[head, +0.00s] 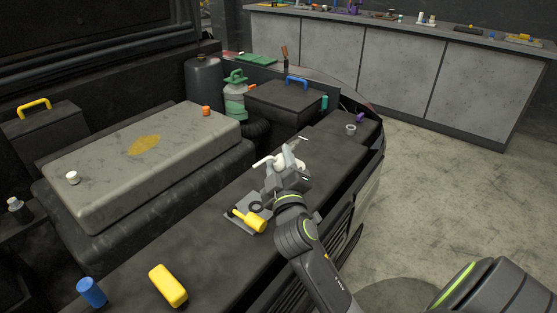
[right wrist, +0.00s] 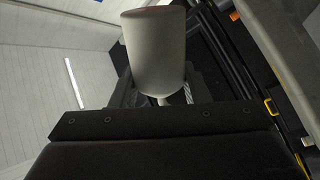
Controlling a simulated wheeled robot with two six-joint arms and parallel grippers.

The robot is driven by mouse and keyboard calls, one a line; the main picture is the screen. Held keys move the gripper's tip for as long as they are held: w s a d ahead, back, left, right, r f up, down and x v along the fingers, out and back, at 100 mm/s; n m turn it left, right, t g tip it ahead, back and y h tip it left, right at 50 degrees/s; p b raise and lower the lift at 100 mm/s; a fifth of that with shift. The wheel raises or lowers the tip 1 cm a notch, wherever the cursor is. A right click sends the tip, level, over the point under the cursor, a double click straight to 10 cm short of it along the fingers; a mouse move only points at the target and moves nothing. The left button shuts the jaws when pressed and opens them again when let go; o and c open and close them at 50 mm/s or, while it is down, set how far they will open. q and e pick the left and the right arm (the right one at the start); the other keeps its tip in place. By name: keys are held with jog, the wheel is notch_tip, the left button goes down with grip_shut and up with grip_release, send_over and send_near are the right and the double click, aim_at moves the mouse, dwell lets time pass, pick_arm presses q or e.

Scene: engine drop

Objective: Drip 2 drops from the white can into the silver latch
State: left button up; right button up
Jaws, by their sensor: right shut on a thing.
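My right gripper (head: 284,172) is shut on the white can (head: 291,159) and holds it above the long dark surface in the head view. A thin white part sticks out to the left of the gripper. In the right wrist view the white can (right wrist: 153,55) looks tilted, with a narrow neck at its lower end. The gripper hides part of the can. A small pale bar (head: 303,139) shows just beyond the can; I cannot tell whether it is the silver latch. No drop is visible. My left gripper is not in view.
A yellow block (head: 168,286) and a blue cylinder (head: 91,292) are at the front left. A grey ring (head: 350,129) and a black box (head: 291,103) with a blue handle are farther back.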

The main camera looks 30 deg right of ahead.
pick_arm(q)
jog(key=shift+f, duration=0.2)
pick_arm(e)
jog(key=shift+f, duration=0.25)
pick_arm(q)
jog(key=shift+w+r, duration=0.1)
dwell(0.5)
pick_arm(e)
jog(key=shift+r, duration=0.15)
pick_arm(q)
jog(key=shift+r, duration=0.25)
pick_arm(e)
jog(key=shift+n, duration=0.4)
jog(key=shift+r+p, duration=0.2)
jog(key=shift+p, duration=0.1)
pick_arm(q)
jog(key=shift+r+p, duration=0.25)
jog(key=shift+p, duration=0.1)
pick_arm(e)
jog(key=shift+a+r+n, duration=0.1)
jog(key=shift+r+n, duration=0.1)
jog(key=shift+n, duration=0.5)
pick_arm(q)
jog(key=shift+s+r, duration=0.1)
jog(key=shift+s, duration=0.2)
pick_arm(e)
jog(key=shift+r+n, duration=0.1)
jog(key=shift+n, duration=0.2)
